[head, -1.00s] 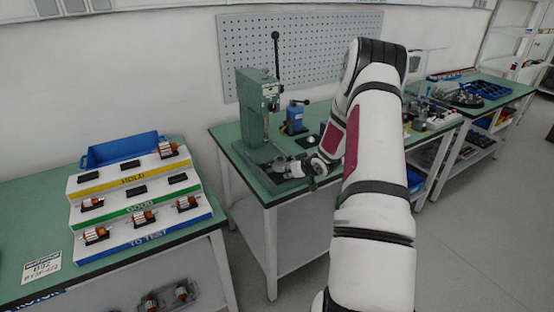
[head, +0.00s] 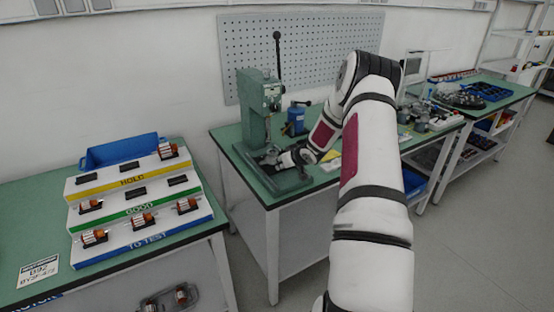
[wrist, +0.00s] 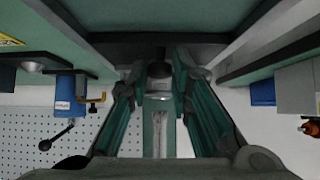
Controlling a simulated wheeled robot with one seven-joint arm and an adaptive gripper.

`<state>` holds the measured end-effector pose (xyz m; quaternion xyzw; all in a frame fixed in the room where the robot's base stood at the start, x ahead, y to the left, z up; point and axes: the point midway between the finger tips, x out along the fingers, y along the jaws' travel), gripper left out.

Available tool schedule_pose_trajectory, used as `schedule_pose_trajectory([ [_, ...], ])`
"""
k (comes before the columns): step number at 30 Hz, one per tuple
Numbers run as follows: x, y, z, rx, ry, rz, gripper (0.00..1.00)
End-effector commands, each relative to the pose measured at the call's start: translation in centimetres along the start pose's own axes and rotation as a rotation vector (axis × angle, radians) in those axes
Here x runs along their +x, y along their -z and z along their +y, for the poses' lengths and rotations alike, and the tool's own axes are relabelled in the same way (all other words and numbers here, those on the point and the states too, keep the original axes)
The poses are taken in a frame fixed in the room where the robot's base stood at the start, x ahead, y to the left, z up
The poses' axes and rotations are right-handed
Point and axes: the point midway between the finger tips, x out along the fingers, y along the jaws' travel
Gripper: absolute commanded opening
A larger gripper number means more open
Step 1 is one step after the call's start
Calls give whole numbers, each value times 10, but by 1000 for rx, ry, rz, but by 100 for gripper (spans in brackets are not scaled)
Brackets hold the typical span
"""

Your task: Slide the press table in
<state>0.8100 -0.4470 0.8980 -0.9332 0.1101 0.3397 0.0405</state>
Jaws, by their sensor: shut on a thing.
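The green arbor press (head: 258,100) stands on the middle bench, its lever pointing up. My gripper (head: 268,160) is low at the press, just in front of its column and above its base (head: 285,184). In the wrist view my gripper's two fingers (wrist: 158,80) reach forward on either side of a dark round knob (wrist: 159,70), and it is shut on this part of the press table. The press table itself is mostly hidden by my gripper in the head view. The press column also shows between the fingers in the wrist view (wrist: 158,125).
A blue device (head: 296,119) with a dark handle stands right of the press. The stepped rack (head: 140,205) with several rotors and a blue bin (head: 120,151) is on the left bench. A pegboard (head: 330,50) hangs behind. Fixtures stand farther right.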

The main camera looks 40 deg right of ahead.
Motion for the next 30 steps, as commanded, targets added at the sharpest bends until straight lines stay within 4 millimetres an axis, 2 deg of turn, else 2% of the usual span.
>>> schedule_pose_trajectory([
  [15,28,24,0,1,0,2,6],
  [25,30,26,0,0,0,2,6],
  [26,30,26,0,0,0,2,26],
  [30,30,26,0,0,0,2,29],
])
